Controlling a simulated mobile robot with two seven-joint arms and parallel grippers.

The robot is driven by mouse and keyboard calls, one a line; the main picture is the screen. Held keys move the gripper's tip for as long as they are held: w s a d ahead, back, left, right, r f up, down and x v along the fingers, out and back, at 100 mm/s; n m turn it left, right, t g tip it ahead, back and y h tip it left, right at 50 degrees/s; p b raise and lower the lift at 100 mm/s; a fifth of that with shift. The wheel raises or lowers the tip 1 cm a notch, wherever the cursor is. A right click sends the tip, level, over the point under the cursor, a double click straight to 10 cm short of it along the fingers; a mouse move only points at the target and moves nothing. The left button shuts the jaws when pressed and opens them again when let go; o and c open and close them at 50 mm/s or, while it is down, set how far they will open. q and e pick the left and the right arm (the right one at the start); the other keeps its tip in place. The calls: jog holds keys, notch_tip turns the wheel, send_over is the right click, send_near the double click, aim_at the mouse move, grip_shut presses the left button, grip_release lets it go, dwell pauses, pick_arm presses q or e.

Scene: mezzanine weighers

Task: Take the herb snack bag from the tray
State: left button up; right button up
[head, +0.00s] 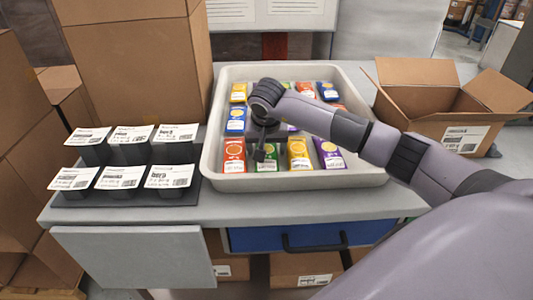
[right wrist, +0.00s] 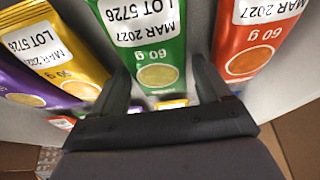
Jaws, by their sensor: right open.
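The green bag (head: 267,164), which I take for the herb snack bag, lies in the front row of the pale tray (head: 208,165), between a red-orange bag (head: 234,155) and a yellow bag (head: 299,153). My right gripper (head: 260,154) is over it and hides part of it. In the right wrist view the green bag (right wrist: 150,45) shows between the two open fingers (right wrist: 160,68), one on each side. I cannot tell whether they touch it. My left gripper is not in view.
Purple (head: 329,153) and blue (head: 236,120) bags lie in the tray among several others. Black label holders (head: 130,155) with white cards stand left of the tray. An open cardboard box (head: 430,125) is at its right. A tall box (head: 140,60) stands behind the holders.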

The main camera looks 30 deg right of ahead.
jog(key=c, duration=0.8)
jog(key=shift+r, duration=0.15)
